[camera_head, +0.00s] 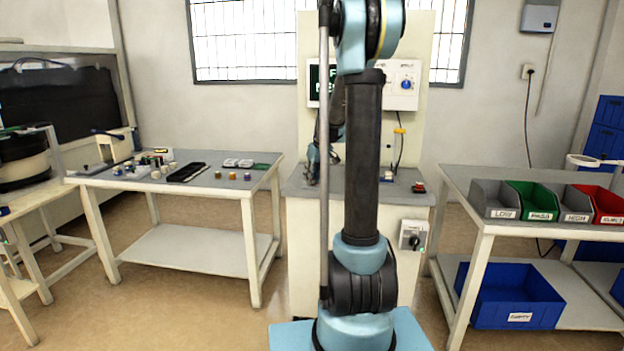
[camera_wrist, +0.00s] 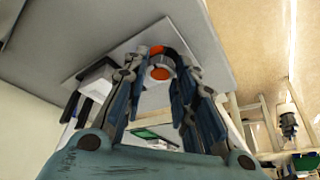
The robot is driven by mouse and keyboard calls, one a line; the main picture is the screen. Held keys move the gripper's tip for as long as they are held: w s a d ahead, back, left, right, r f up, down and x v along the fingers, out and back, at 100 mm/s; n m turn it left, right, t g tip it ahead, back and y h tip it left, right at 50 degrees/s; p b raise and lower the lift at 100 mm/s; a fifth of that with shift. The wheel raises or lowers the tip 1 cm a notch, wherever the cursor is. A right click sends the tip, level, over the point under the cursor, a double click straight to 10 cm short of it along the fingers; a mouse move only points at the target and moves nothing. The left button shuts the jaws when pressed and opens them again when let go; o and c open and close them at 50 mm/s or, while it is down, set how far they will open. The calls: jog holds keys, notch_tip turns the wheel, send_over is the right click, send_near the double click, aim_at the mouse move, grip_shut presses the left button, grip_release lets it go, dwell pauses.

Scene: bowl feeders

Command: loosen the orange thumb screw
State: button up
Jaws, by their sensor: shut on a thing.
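The orange thumb screw (camera_wrist: 162,73) shows in the wrist view between the fingertips of my gripper (camera_wrist: 158,66), with a grey-white round part around it. A second orange patch (camera_wrist: 157,50) shows just above it. My gripper is shut on the screw, with one finger on each side. Both sit against a pale plate (camera_wrist: 85,48) on a grey surface. In the head view my gripper (camera_head: 313,165) is low over the left side of the central bench; my own arm hides much of that spot, and the screw cannot be made out there.
The central bench (camera_head: 410,197) carries a red-topped button (camera_head: 419,187) at its right. A table (camera_head: 225,183) with small parts stands left. A shelf table (camera_head: 460,180) with labelled bins stands right. A white block (camera_wrist: 98,76) is beside my left finger in the wrist view.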

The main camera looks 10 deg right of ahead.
jog(key=shift+d+n, duration=0.1)
jog(key=shift+n, duration=0.5)
jog(key=shift+y, duration=0.3)
jog(key=o, duration=1.1)
jog(key=shift+w, duration=0.1)
jog(key=shift+c, duration=0.2)
jog(key=v, duration=1.2)
